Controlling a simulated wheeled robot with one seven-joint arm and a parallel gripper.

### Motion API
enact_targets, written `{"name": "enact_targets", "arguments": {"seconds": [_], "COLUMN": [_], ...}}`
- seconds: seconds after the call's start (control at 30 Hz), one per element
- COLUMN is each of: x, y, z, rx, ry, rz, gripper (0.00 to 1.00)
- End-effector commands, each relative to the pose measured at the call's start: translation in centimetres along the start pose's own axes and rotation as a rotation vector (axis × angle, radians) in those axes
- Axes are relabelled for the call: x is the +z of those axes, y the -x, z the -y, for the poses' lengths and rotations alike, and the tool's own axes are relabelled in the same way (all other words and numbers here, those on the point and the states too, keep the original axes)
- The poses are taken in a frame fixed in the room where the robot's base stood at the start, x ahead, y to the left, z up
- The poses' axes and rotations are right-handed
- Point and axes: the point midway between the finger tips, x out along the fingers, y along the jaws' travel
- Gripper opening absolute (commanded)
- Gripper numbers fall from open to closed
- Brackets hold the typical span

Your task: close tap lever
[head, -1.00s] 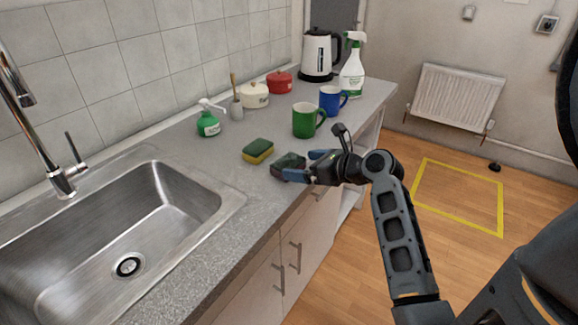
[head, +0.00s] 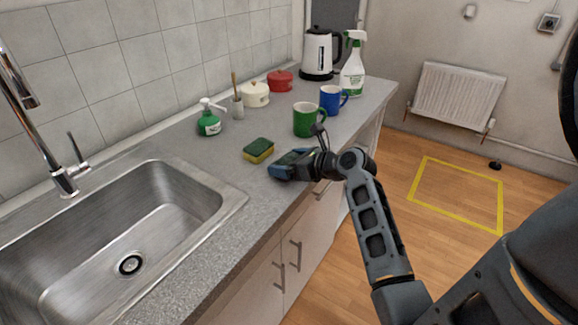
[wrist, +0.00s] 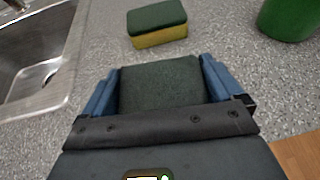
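The tap (head: 64,182) stands at the back of the sink at the far left in the head view. Its thin lever (head: 75,148) points up and is tilted to the left. My gripper (head: 284,169) is low over the counter, far to the right of the tap. In the wrist view my gripper (wrist: 160,88) has its blue fingers spread wide, one on each side of a dark green sponge-like block (wrist: 160,82). I see little or no gap at the block's sides. Whether the fingers press on it is not clear.
A green and yellow sponge (head: 258,150) lies just beyond my gripper. A green mug (head: 305,120), a blue mug (head: 330,99), and a green soap bottle (head: 208,122) stand behind. The steel sink (head: 185,190) lies left, with bare counter between.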

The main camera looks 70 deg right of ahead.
Motion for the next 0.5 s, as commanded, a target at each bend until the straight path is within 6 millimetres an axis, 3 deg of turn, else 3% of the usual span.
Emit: {"name": "enact_targets", "arguments": {"seconds": [0.17, 0.5], "x": [-0.01, 0.83], "y": [0.02, 0.33], "z": [0.01, 0.02], "rx": [0.0, 0.0], "ry": [0.0, 0.001], "rz": [0.0, 0.001], "gripper": [0.6, 0.59]}}
